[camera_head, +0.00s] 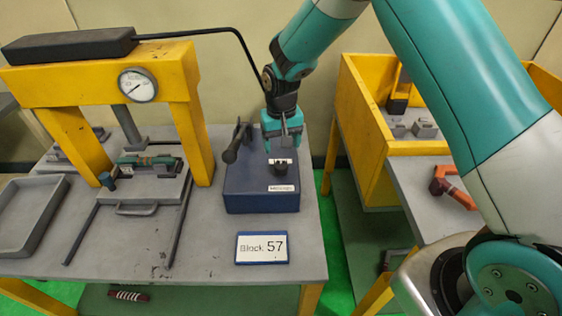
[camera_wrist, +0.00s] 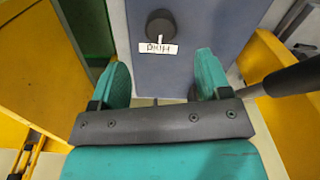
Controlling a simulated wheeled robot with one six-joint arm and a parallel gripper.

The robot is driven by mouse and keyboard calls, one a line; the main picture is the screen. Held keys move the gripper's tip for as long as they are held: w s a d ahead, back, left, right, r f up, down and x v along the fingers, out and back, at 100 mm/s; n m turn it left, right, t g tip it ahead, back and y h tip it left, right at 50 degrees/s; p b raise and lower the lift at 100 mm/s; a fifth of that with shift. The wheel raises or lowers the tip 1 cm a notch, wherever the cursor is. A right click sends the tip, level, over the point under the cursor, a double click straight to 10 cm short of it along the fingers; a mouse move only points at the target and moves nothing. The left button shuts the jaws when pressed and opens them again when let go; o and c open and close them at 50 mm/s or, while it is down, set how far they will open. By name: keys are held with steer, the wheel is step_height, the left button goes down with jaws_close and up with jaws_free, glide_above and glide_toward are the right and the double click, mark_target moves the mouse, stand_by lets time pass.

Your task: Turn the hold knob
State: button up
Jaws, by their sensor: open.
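The hold knob (camera_head: 279,168) is a small black knob with a white label on top of a blue box (camera_head: 240,188). In the wrist view the round dark knob (camera_wrist: 161,24) sits near the top middle, its label (camera_wrist: 158,48) upside down and hard to read. My gripper (camera_head: 283,146) is above the box, pointing down, with its teal fingers apart and nothing between them. In the wrist view my gripper (camera_wrist: 164,78) has its fingers on either side of the knob's line, with the knob beyond them. The fingers do not appear to touch the knob.
A dark-handled lever (camera_head: 233,150) stands at the box's left side; it shows at right in the wrist view (camera_wrist: 294,78). A yellow press frame (camera_head: 182,70) with a gauge stands left. A "Block 57" sign (camera_head: 262,247) lies in front. A yellow bin (camera_head: 362,135) is right.

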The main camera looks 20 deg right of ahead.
mark_target(281, 166)
step_height(281, 166, down, 9)
steer(key=shift+r+p, duration=0.1)
steer(key=shift+p, duration=0.95)
steer(key=c, duration=0.9)
